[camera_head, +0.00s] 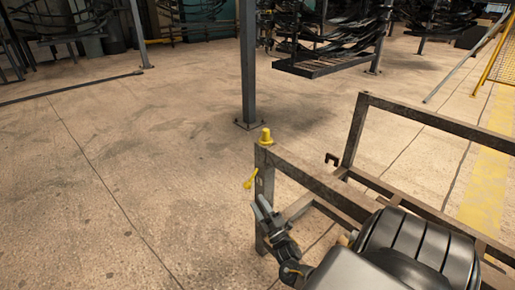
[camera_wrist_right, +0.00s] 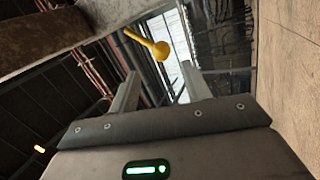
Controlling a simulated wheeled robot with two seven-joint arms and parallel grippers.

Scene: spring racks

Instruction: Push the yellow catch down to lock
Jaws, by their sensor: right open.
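The yellow catch (camera_head: 249,182) is a short lever with a round knob, on the near corner post of a metal rack (camera_head: 308,175). In the head view its knob end points down and to the left. The catch also shows in the right wrist view (camera_wrist_right: 149,44), beyond the fingertips and roughly between them. My right gripper (camera_head: 262,207) is open and empty, just below the catch and apart from it. Its two fingers also show in the right wrist view (camera_wrist_right: 160,82). My left gripper is not in view.
A yellow cap (camera_head: 265,136) sits on top of the rack's corner post. A dark hook (camera_head: 332,159) stands on the rack's frame. A grey column (camera_head: 248,65) rises behind the rack. The floor (camera_head: 120,170) to the left is clear.

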